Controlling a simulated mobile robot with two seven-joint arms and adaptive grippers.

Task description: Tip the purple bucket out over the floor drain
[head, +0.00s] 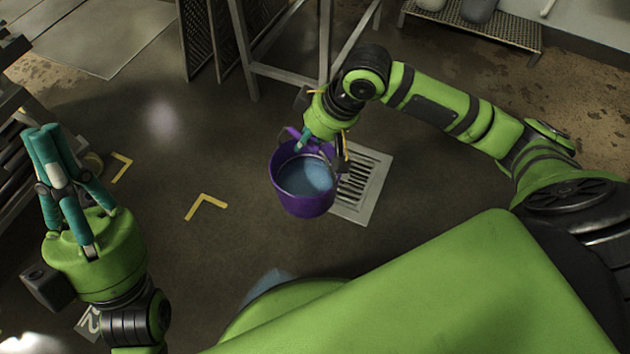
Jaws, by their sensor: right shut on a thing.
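The purple bucket (303,205) hangs roughly upright from my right gripper (315,143), with bluish liquid inside. My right gripper is shut on the bucket's upper part at its far side; its fingertips are partly hidden, so the exact grip point is unclear. The floor drain (378,180) is a pale square plate with a dark slotted grate. The bucket overlaps the drain's left edge in the head view and hides part of it. My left gripper (48,140) is raised at the left, pointing up, with teal fingers close together; nothing shows between them.
A metal frame stand (290,72) with dark panels stands behind the bucket. A low mesh bench (485,27) is at the back right. Dark racking (15,150) lines the left edge. Yellow corner marks (206,204) are on the open floor left of the bucket.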

